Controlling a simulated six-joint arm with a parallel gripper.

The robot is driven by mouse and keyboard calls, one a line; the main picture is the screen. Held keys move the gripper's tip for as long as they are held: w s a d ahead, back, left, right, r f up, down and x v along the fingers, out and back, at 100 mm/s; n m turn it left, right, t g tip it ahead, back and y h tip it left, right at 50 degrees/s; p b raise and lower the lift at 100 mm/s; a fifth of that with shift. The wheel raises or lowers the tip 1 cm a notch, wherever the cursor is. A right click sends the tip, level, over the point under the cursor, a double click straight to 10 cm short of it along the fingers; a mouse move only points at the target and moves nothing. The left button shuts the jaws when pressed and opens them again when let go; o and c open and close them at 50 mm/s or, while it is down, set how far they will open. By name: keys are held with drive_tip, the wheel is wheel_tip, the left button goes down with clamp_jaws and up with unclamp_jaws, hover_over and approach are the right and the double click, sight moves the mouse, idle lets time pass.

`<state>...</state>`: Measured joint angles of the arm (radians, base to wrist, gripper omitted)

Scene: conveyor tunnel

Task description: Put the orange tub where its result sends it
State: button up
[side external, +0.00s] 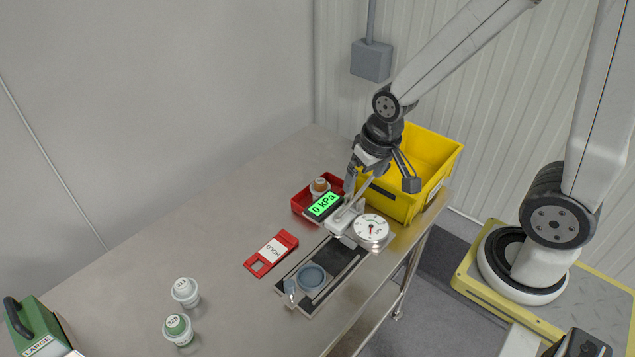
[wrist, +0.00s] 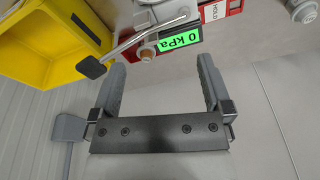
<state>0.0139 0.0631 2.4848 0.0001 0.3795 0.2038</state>
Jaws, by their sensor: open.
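The orange tub (side external: 319,188), with a pale-marked lid, is upright in a small red tray (side external: 299,205) in the side view, partly hidden behind the display (side external: 322,206). The green display reads 0 kPa; it also shows in the wrist view (wrist: 179,42). A round dial gauge (side external: 371,229) stands beside it. A blue-grey round cup (side external: 311,276) on the black slide looks empty. My gripper (side external: 358,183) is above and right of the tray, apart from the tub. In the wrist view its fingers (wrist: 162,68) are wide apart with nothing between them.
A yellow bin (side external: 434,158) stands right behind my gripper. A metal lever with a black end (wrist: 91,68) is close to the fingers. A red HOLD piece (side external: 271,253), a white tub (side external: 186,292), a green-lidded tub (side external: 178,328) and a green LARGE box (side external: 36,330) lie left.

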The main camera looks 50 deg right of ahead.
drive_tip(key=shift+s+a+n, duration=0.2)
drive_tip(key=shift+s+n, duration=0.85)
drive_tip(key=shift+n, duration=0.15)
